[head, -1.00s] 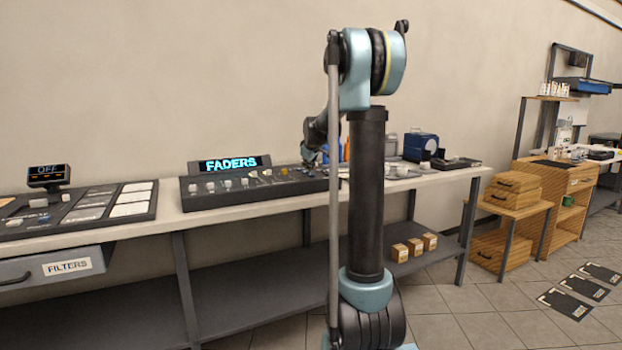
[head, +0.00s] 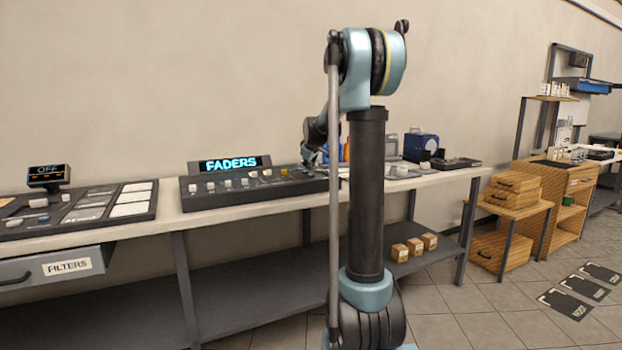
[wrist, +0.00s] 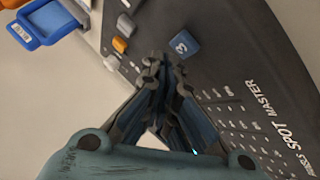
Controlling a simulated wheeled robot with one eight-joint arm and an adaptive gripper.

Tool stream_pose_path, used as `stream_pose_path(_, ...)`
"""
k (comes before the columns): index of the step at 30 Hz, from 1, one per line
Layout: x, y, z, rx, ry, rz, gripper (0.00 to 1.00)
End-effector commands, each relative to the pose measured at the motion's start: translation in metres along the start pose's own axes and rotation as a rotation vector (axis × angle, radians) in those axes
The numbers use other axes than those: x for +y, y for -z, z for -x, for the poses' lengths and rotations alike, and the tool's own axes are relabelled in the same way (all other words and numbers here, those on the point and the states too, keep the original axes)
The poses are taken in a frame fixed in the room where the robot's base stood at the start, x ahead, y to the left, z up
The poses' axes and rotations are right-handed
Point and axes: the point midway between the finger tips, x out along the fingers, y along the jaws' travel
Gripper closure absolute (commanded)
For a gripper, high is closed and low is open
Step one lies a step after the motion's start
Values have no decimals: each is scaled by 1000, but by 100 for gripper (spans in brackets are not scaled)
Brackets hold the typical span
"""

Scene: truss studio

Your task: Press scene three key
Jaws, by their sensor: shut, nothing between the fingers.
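In the wrist view, a blue key marked 3 (wrist: 183,45) sits on the console (wrist: 225,65). My gripper (wrist: 161,60) is shut and empty. Its fingertips are just left of and slightly below the blue key in the picture; whether they touch it I cannot tell. In the head view my arm hides part of the console's right end, and I cannot make out the 3 there.
An orange key (wrist: 120,45) and pale keys lie left of the fingertips. A blue-and-grey object (wrist: 52,25) is at the wrist view's upper left. In the head view, a panel with an OFF display (head: 48,174) stands at left, and a blue case (head: 420,147) at right.

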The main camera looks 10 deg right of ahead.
Motion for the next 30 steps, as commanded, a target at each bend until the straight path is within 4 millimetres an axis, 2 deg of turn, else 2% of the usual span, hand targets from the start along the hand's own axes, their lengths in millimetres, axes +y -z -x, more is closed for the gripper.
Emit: stream_pose_path(30,-6,-6,-6,0,0,0,100)
